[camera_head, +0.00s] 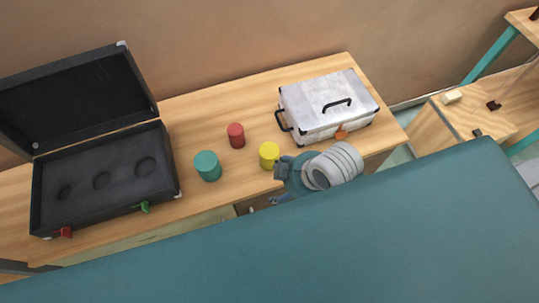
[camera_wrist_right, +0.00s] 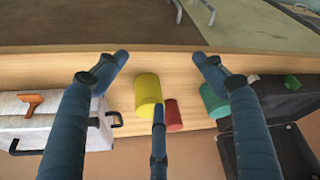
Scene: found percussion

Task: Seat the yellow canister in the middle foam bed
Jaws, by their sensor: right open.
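The yellow canister (camera_head: 269,155) stands upright on the wooden table, and it also shows in the right wrist view (camera_wrist_right: 148,91). The open black case (camera_head: 176,186) at the left has three round foam beds, all empty. The middle foam bed (camera_head: 101,181) lies between the other two. My right gripper (camera_head: 279,186) is open and empty, just to the right of and in front of the canister. In the right wrist view its spread fingers (camera_wrist_right: 160,66) frame the canister; whether any finger touches it I cannot tell. My left gripper is not in view.
A red canister (camera_head: 236,135) and a teal canister (camera_head: 207,166) stand left of the yellow one. A silver case (camera_head: 330,100) with black handles is behind my right gripper. Bare table (camera_head: 190,115) lies behind the canisters. The black case has red and green latches in front.

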